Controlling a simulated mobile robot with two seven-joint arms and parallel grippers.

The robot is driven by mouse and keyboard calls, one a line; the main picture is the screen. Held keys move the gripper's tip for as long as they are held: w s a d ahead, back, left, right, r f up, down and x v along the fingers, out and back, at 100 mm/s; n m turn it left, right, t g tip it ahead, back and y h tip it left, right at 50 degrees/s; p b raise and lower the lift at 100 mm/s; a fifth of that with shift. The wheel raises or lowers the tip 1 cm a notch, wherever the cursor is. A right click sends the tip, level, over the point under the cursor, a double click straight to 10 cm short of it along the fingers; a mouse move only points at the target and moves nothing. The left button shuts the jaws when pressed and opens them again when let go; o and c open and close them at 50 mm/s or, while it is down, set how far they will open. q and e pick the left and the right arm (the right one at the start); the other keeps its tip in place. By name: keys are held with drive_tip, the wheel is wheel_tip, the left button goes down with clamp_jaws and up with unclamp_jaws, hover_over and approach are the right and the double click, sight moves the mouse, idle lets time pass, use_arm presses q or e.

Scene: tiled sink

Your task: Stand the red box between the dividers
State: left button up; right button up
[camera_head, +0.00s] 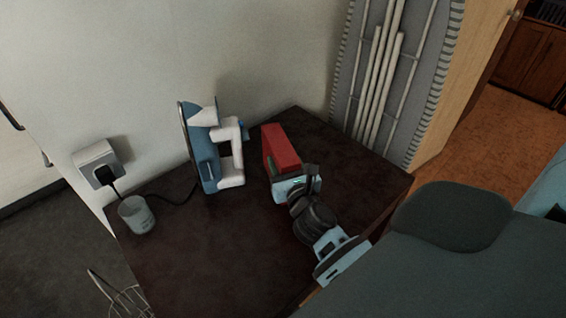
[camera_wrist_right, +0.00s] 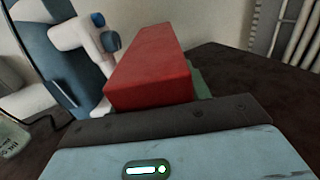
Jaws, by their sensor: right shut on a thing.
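The red box (camera_head: 281,148) is upright at the far side of the dark tabletop in the head view, and it also fills the middle of the wrist view (camera_wrist_right: 150,68). My right gripper (camera_head: 291,180) is shut on its near end. I cannot tell whether the box touches the tabletop. A small green piece (camera_wrist_right: 202,84) shows beside the box, partly hidden behind the gripper; I cannot tell what it is. I cannot make out any dividers. My left gripper is not in view.
A blue and white iron (camera_head: 212,150) stands upright just left of the box. A clear cup (camera_head: 136,215) stands at the table's left edge, near a wall socket (camera_head: 97,163) with a plugged cord. The dark table (camera_head: 215,255) is bare in front.

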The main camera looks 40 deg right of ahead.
sight(284, 151)
drive_tip(key=shift+r, duration=0.65)
wheel_tip(284, 151, up, 2)
drive_tip(key=shift+r+p, duration=0.25)
drive_tip(key=shift+p, duration=0.45)
use_arm(q)
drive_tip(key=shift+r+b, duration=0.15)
drive_tip(key=shift+b, duration=0.5)
use_arm(e)
drive_tip(key=r+v, duration=0.1)
drive_tip(key=v, duration=1.5)
drive_tip(key=shift+d+r, duration=0.15)
